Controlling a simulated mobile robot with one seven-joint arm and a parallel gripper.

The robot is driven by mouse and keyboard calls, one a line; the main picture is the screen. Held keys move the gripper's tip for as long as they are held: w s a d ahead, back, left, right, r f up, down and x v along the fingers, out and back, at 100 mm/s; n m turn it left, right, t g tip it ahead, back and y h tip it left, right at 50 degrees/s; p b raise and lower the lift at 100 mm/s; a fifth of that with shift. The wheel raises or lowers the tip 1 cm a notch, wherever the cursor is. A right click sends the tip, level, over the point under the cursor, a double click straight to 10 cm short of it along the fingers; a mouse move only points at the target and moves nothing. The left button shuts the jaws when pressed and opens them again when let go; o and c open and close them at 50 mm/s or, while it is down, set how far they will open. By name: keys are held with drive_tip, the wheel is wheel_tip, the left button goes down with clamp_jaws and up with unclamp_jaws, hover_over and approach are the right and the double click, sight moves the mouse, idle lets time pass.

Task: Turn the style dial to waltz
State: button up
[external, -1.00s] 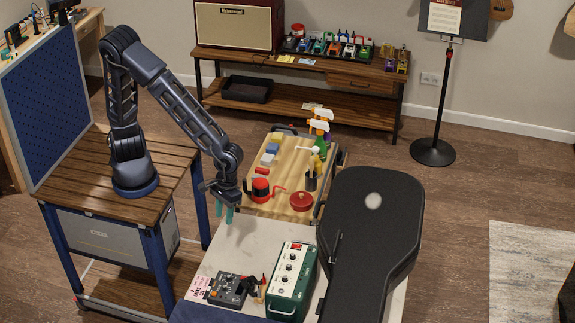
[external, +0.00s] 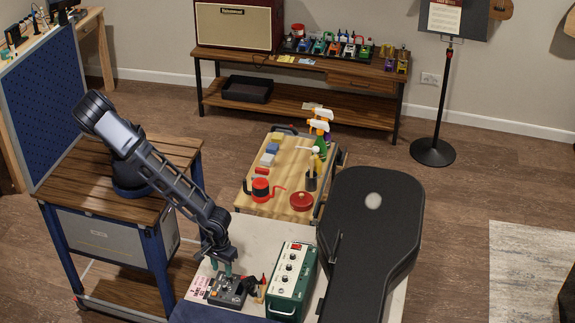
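A small dark box with knobs (external: 229,291) lies on the light tabletop (external: 262,235). A green box (external: 293,280) with a white front panel, a column of dark dials and a red display stands just right of it. Which dial is the style dial is too small to tell. My gripper (external: 226,270) points down at the far part of the dark box, left of the green box. Its teal fingertips are at or just above the dark box; contact cannot be told. Whether the fingers are apart is too small to see.
A black guitar case (external: 375,215) lies on the table's right side, close to the green box. A pink printed sheet (external: 198,287) lies left of the dark box. A cart (external: 283,203) with bottles, a red pot and blocks stands behind the table.

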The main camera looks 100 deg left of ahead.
sight(224, 287)
wheel_tip(224, 287, down, 9)
drive_tip(key=shift+r, duration=0.15)
idle(0.4)
clamp_jaws()
